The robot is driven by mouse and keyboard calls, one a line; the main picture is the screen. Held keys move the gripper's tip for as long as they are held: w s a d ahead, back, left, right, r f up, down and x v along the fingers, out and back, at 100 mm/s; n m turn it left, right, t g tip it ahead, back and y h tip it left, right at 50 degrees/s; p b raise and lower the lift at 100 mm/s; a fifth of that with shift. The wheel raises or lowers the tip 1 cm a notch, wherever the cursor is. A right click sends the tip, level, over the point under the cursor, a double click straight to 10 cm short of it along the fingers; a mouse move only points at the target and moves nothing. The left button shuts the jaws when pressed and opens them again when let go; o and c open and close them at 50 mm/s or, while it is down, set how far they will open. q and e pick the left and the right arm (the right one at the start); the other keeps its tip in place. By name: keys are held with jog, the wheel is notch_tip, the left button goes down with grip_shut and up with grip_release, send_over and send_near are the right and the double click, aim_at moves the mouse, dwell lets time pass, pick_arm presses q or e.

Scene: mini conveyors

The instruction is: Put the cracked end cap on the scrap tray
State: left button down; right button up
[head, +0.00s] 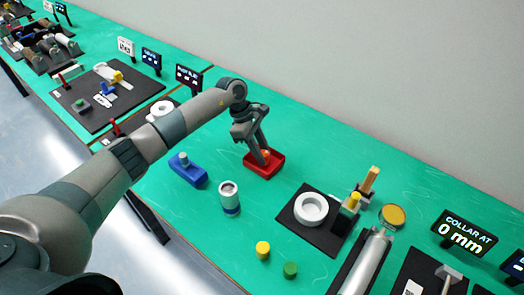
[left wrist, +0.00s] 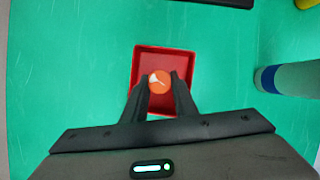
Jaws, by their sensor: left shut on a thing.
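The cracked end cap (left wrist: 159,81) is a round orange disc with a pale crack line across its top. My left gripper (left wrist: 159,83) is shut on it, one finger on each side. The cap is over the inside of the red scrap tray (left wrist: 183,52), within its walls in the left wrist view. I cannot tell whether it touches the tray floor. In the head view the left gripper (head: 262,158) reaches down into the red tray (head: 262,172), with a bit of orange showing at its tips. My right gripper is not in view.
A blue block with a peg (head: 188,171) and a grey cylinder with a blue band (head: 230,200) stand left of and in front of the tray. Yellow (head: 263,250) and green (head: 290,269) caps lie nearer. A white ring (head: 311,208) sits on a black mat.

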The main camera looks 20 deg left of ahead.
pick_arm(q)
jog(key=shift+f, duration=0.15)
jog(key=c, duration=1.4)
grip_release()
jog(key=shift+c, duration=0.2)
jog(key=shift+a+r, duration=0.1)
jog(key=shift+r, duration=0.15)
jog(key=shift+a+r, duration=0.15)
jog(key=shift+r, duration=0.15)
jog(key=b+v, duration=0.4)
jog(key=v, duration=0.7)
jog(key=shift+r, duration=0.1)
